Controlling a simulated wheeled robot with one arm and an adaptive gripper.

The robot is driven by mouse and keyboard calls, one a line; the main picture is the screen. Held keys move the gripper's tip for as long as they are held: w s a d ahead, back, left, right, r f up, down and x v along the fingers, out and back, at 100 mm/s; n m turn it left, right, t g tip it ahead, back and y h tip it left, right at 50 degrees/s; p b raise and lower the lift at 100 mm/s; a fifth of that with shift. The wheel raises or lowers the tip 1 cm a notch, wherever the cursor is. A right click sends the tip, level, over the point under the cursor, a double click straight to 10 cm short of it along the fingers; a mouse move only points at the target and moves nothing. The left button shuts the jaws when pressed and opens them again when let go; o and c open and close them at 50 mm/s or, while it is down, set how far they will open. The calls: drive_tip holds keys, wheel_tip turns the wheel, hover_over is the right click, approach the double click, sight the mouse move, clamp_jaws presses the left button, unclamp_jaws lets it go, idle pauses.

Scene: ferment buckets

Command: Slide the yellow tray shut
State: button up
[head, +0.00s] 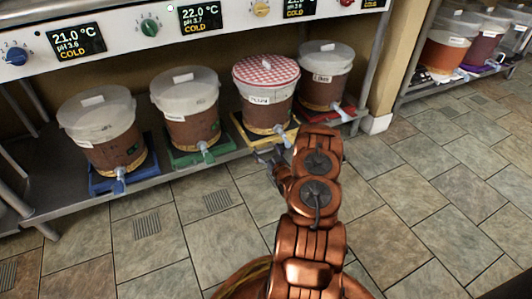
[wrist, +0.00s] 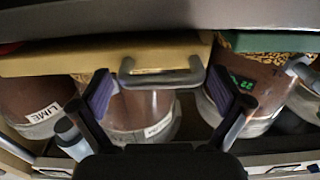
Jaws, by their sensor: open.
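The yellow tray (head: 240,127) is on the low shelf under a brown bucket with a red checked lid (head: 266,70). In the wrist view, which looks upside down, the yellow tray (wrist: 75,58) runs across the top, with a grey U-shaped handle (wrist: 160,80) on its front. My gripper (head: 268,156) is at the tray's front in the head view. In the wrist view my gripper (wrist: 162,93) is open, one purple-padded finger on each side of the handle. I cannot tell whether the fingers touch it. My arm hides part of the tray's front right.
A blue tray (head: 104,184) and a green tray (head: 180,156) stand to the left, a red tray (head: 345,113) to the right, each under a bucket. A control panel overhangs the shelf. A shelf post stands right of the red tray. The tiled floor in front is clear.

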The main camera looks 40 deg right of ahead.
sight(263, 145)
drive_tip(key=shift+w, duration=0.1)
drive_tip(key=shift+d, duration=0.1)
drive_tip(key=c, duration=1.4)
drive_tip(key=shift+p+x, duration=0.75)
drive_tip(key=shift+x, duration=1.4)
drive_tip(key=shift+d+r, duration=0.1)
drive_tip(key=shift+d, duration=0.05)
drive_tip(key=o, duration=1.4)
